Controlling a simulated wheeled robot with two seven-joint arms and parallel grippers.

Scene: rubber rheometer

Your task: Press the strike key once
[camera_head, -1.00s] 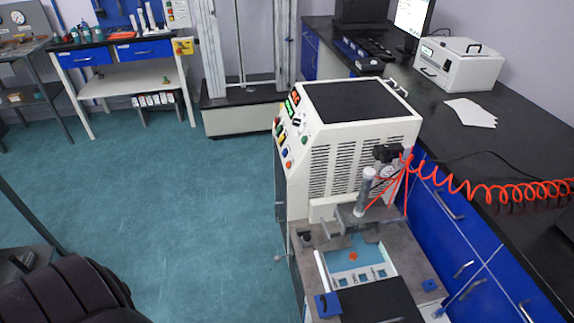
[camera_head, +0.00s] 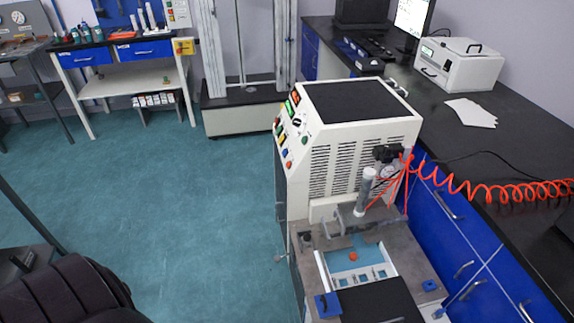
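A white machine (camera_head: 345,150) with vented sides and a dark top stands at the centre. Its narrow control panel (camera_head: 290,130) faces left, with lit displays and several coloured buttons; labels are too small to read, so I cannot tell which is the strike key. In front of it is a grey bed with a blue recess (camera_head: 355,258) holding a small orange piece (camera_head: 352,257) and a white slotted strip. A dark ribbed arm part of mine shows at the lower left. Neither gripper is in view.
A black bench with blue drawers (camera_head: 450,215) runs along the right, bearing a white box instrument (camera_head: 460,65) and papers (camera_head: 470,112). A coiled red hose (camera_head: 500,190) stretches right from the machine. The teal floor (camera_head: 190,210) left of the machine is clear.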

